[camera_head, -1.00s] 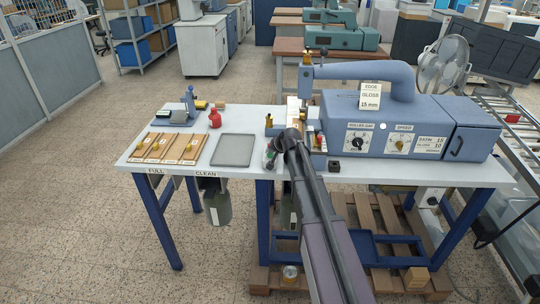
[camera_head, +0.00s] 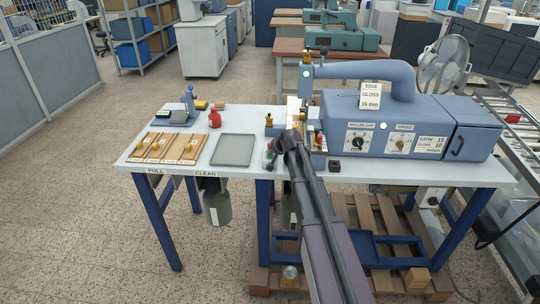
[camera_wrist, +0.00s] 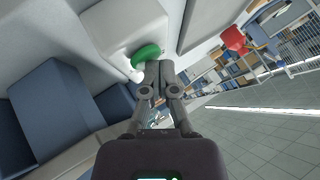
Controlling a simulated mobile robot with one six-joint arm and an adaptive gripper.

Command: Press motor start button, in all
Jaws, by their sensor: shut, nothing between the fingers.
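In the wrist view a round green button (camera_wrist: 146,52) stands out from a pale housing. My gripper (camera_wrist: 157,66) is shut and empty, its fingertips right at the button's lower right edge; whether they touch it I cannot tell. In the head view my gripper (camera_head: 272,152) is at the bench's front edge, left of the blue machine (camera_head: 345,105), and the green button cannot be made out clearly. The machine carries dials labelled roller gap (camera_head: 358,141) and speed (camera_head: 401,143).
A dark bin (camera_head: 216,203) hangs below. A wooden pallet (camera_head: 340,205) lies under the bench.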

